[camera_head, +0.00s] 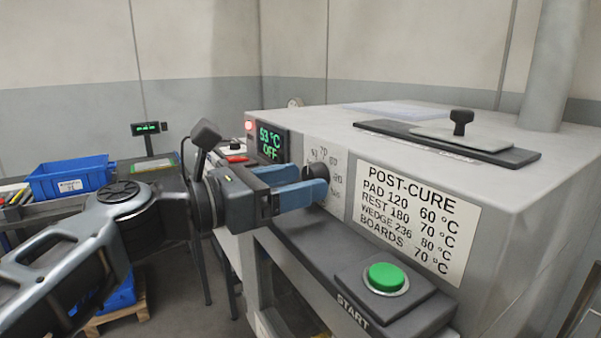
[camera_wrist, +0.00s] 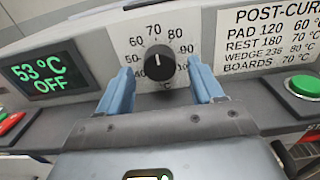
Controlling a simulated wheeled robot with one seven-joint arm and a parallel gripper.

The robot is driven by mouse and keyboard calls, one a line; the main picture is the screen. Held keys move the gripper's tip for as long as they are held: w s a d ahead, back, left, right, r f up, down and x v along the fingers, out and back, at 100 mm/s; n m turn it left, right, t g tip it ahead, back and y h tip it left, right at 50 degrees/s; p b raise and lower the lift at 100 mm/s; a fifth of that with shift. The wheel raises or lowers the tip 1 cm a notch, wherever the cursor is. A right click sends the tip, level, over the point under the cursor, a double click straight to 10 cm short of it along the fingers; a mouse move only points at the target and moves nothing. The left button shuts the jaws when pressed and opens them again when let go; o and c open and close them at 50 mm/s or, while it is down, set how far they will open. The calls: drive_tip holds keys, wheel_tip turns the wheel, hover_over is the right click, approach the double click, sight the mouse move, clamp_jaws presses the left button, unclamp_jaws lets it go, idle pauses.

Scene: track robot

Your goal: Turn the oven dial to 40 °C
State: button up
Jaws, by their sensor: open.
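The oven dial is a round black knob (camera_wrist: 160,67) on a white scale plate (camera_wrist: 138,28) marked from 40 to 100 °C. Its white pointer mark points up, near 70. The oven display (camera_wrist: 41,72) reads 53 °C OFF. My gripper (camera_head: 312,180) is open in front of the oven panel, with one blue finger on each side of the dial. In the wrist view, gaps show between the knob and both fingers. In the head view, the fingers partly hide the knob (camera_head: 317,169) and the scale.
A green START button (camera_head: 386,277) sits on the ledge right of the dial, below the POST-CURE sign (camera_head: 416,222). A red object (camera_wrist: 10,122) lies left of the display. A black-handled lid (camera_head: 470,137) is on the oven top. A blue bin (camera_head: 70,177) stands at left.

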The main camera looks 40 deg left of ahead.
drive_tip(key=shift+w+d, duration=0.2)
drive_tip(key=shift+w, duration=0.3)
drive_tip(key=c, duration=1.1)
